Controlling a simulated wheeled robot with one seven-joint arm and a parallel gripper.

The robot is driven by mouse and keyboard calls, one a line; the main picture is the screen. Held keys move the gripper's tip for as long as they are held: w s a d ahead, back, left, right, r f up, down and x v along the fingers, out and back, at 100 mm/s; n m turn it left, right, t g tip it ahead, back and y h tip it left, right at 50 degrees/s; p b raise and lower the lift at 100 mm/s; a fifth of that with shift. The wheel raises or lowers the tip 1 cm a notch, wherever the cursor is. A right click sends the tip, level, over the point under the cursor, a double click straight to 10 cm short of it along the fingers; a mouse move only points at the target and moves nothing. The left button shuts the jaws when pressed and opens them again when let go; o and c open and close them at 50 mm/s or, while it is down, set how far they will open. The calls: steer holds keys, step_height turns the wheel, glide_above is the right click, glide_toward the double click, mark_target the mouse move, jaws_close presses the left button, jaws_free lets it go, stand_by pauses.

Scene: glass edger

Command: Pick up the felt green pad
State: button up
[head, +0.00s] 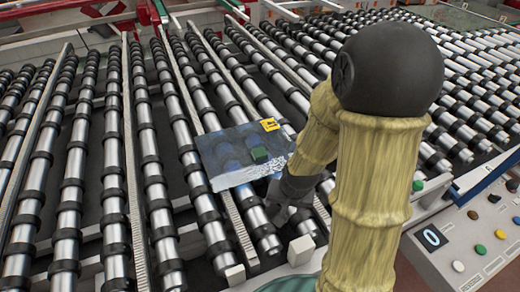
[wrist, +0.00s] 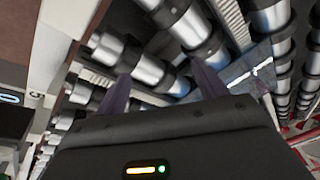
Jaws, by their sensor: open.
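The small green pad (head: 258,154) lies on a bluish glass sheet (head: 222,170), which rests on the rollers in the middle of the head view. My gripper (head: 277,208) is just in front of the sheet's near edge, low over the rollers and apart from the pad. In the wrist view my gripper (wrist: 163,82) shows two dark, spread fingers with nothing between them but rollers behind. A part of the glass sheet (wrist: 248,76) shows to the right there. I cannot make out the pad in the wrist view.
A yellow tag (head: 270,124) sits at the sheet's far right corner. Rows of metal rollers (head: 110,190) with black rings fill the conveyor. A control panel (head: 470,245) with coloured buttons stands at the right. White blocks (head: 300,250) stand along the near edge.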

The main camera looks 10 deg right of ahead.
steer(key=w+a+f+m+t+y+p, duration=0.3)
steer(key=w+m+p, duration=0.35)
steer(key=m, duration=0.65)
steer(key=w+d+r+m+t+p, duration=0.1)
steer(key=m+t, duration=0.1)
steer(key=m, duration=0.3)
steer(key=w+d+m+t+p, duration=0.1)
steer(key=m+t, duration=0.1)
steer(key=m, duration=0.3)
steer(key=w+d+r+m+t+p, duration=0.1)
steer(key=w+d+m+t, duration=0.1)
steer(key=m, duration=0.3)
steer(key=shift+r+t+h, duration=0.3)
steer(key=shift+t, duration=0.1)
steer(key=shift+w+d+r+m+h, duration=0.15)
steer(key=shift+d+m, duration=0.1)
steer(key=shift+m, duration=0.15)
steer(key=shift+d+r+m+h, duration=0.1)
steer(key=shift+d+m+h, duration=0.1)
steer(key=shift+m, duration=0.2)
steer(key=shift+f, duration=0.1)
steer(key=shift+w+d+f+b, duration=0.1)
steer(key=shift+w+f+b, duration=0.15)
steer(key=shift+b, duration=0.7)
steer(key=w+b, duration=0.1)
steer(key=b, duration=0.2)
steer(key=shift+f, duration=0.15)
